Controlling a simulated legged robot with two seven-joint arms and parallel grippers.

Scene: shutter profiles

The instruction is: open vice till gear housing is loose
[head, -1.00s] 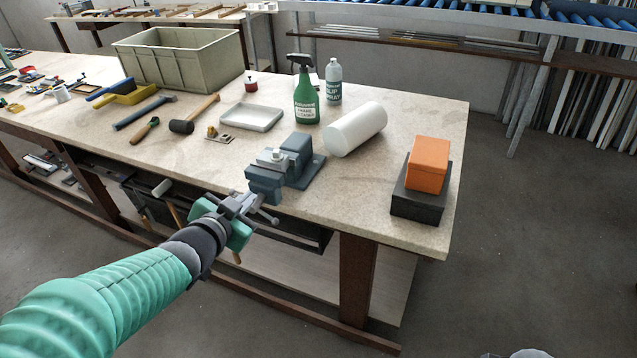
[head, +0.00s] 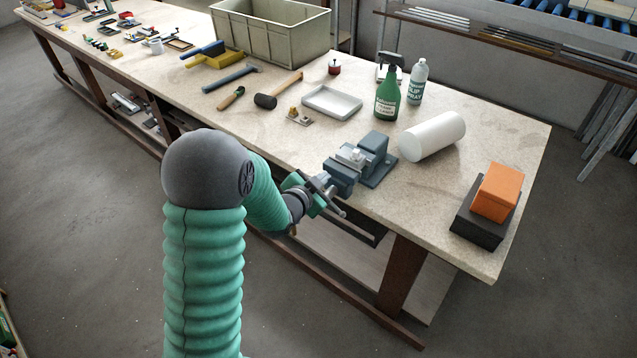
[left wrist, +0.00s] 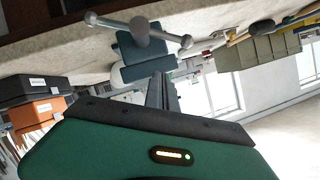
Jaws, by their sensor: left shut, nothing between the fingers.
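The blue-grey vice (head: 372,160) stands at the front edge of the workbench. A small silvery part, seemingly the gear housing (head: 355,156), sits at its jaws; whether it is tight or loose cannot be told. The vice's bar handle (head: 331,199) sticks out beyond the bench edge. In the left wrist view the handle (left wrist: 139,25) has a ball at each end and lies roughly across, slightly tilted. My left gripper (head: 322,190) is shut and empty, right at the handle; contact is unclear. Its fingers (left wrist: 160,92) point towards the vice. My right gripper is out of view.
A white cylinder (head: 432,137), green spray bottle (head: 387,95) and white tray (head: 332,102) stand behind the vice. An orange box (head: 496,191) on a dark box (head: 480,222) is to the right. A mallet (head: 278,91) lies to the left. Floor in front is open.

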